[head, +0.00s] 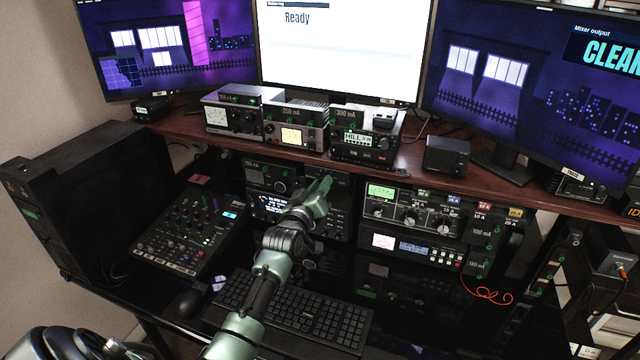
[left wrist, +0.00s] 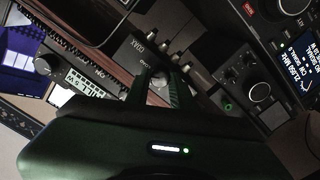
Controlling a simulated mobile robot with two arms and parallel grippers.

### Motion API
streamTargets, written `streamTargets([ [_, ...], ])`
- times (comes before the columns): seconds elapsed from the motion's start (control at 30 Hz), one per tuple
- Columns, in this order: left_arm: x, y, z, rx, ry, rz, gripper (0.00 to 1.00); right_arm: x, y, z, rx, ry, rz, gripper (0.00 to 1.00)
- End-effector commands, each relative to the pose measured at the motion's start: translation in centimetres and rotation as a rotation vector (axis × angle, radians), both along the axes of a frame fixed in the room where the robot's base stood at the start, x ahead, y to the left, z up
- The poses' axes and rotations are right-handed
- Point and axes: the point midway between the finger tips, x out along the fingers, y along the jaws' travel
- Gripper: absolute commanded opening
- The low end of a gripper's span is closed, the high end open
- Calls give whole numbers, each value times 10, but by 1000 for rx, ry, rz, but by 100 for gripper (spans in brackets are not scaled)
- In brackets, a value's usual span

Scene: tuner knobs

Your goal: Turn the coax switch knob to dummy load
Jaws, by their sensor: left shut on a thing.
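The coax switch is a dark box (left wrist: 125,45) with white "COAX" lettering in the left wrist view, with several round metal connectors (left wrist: 178,57) along one side. Its pale knob (left wrist: 158,82) shows between the fingers of my left gripper (left wrist: 160,90), which is shut on it. The fingers hide the knob's sides, so I cannot tell which position it points to. In the head view my left gripper (head: 320,190) reaches under the shelf, in front of the stacked radio gear, and hides the switch. My right gripper is not in view.
A wooden shelf (head: 470,182) with radios and monitors runs just above the gripper. A tuner stack (head: 425,235) stands to the right, a mixer (head: 190,232) to the left. A keyboard (head: 310,312) lies below the arm. A red wire (head: 487,297) hangs at right.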

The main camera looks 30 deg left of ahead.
Motion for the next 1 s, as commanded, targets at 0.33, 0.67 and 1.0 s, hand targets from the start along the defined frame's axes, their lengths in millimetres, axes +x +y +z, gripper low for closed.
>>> streamTargets([
  [0.33,1,1,10,261,44,3,0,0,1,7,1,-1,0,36],
  [0.67,1,1,10,379,71,5,0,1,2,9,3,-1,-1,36],
  [1.0,1,1,10,400,75,5,0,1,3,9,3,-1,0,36],
])
